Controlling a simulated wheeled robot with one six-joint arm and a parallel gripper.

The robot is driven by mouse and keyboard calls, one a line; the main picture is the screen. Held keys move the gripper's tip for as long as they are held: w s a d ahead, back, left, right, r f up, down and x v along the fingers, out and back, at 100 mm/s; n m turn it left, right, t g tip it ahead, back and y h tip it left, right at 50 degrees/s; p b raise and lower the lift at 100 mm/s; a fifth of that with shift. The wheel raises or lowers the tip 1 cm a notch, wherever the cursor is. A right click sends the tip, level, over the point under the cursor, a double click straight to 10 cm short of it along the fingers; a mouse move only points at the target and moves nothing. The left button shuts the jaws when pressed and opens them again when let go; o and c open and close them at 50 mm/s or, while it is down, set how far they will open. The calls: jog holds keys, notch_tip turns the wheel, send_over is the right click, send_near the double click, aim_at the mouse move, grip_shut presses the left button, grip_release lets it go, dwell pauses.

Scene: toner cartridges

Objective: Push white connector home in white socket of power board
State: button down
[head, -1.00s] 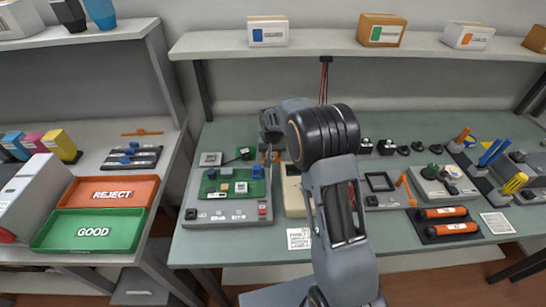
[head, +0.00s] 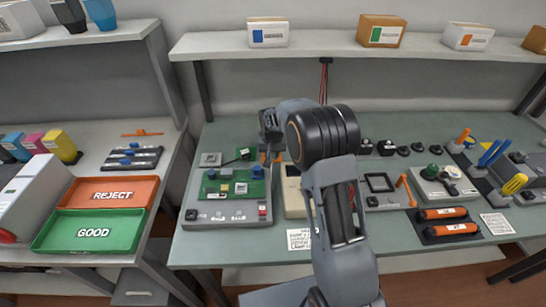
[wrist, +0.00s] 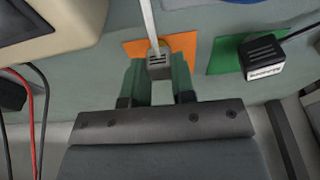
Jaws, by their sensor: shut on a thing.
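My gripper (wrist: 158,70) has its two green fingers on either side of a small pale grey-white connector (wrist: 158,61) with a white cable running up from it in the wrist view. The connector is over an orange pad (wrist: 183,45); I cannot tell whether it touches the pad. In the head view my gripper (head: 270,148) is at the back right of the power board, and the held connector is hidden. The green power board (head: 225,190) lies on a grey fixture (head: 225,212). The white socket is too small to make out surely.
A black connector (wrist: 263,58) with a black cable lies on a green pad (wrist: 226,55), right of my gripper in the wrist view. A beige device (head: 292,190) stands right of the fixture. Red and black wires (wrist: 38,105) show at left in the wrist view.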

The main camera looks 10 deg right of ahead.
jog(key=shift+r+p, duration=0.55)
jog(key=shift+r, duration=0.4)
dwell(0.5)
